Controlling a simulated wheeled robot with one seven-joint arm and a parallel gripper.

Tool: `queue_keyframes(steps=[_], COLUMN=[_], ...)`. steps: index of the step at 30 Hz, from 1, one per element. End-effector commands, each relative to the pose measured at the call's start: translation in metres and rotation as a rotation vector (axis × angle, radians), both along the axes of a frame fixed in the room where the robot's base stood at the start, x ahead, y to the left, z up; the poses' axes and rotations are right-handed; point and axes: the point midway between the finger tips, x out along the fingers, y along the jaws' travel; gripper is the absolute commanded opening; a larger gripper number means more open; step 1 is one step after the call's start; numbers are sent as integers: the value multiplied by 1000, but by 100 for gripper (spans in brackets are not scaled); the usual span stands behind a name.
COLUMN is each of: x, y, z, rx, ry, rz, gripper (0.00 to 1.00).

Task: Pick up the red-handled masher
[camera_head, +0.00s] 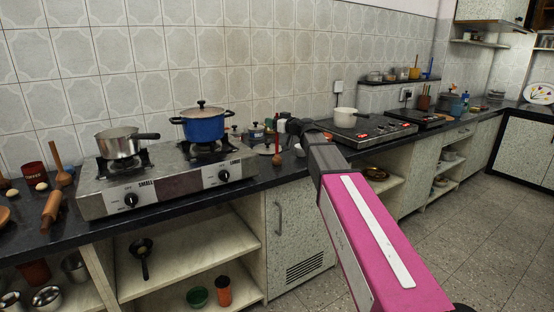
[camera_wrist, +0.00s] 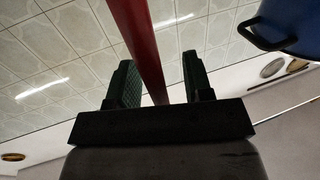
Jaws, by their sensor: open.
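The red-handled masher (camera_head: 277,149) stands upright on the dark counter, just right of the gas stove. In the wrist view its dark red handle (camera_wrist: 141,45) runs down from the top edge, between my two fingers. My gripper (camera_wrist: 160,80) is open, with a finger on each side of the handle. A gap shows between the handle and the right finger; the left finger is closer to it. In the head view my gripper (camera_head: 291,128) is small and dark, just right of the handle. The masher's lower end is hard to make out.
A blue pot (camera_head: 203,127) and a steel saucepan (camera_head: 121,144) sit on the gas stove (camera_head: 165,182) to the left. Small jars (camera_head: 256,131) stand behind the masher. A cooktop (camera_head: 365,132) with a white pot (camera_head: 346,117) lies to the right.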

Motion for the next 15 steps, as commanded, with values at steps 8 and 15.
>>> queue_keyframes(steps=[8,15], x=[-1,-1], y=[-1,-1], z=[0,0], rx=[0,0], ry=[0,0], rz=[0,-1], gripper=[1,0])
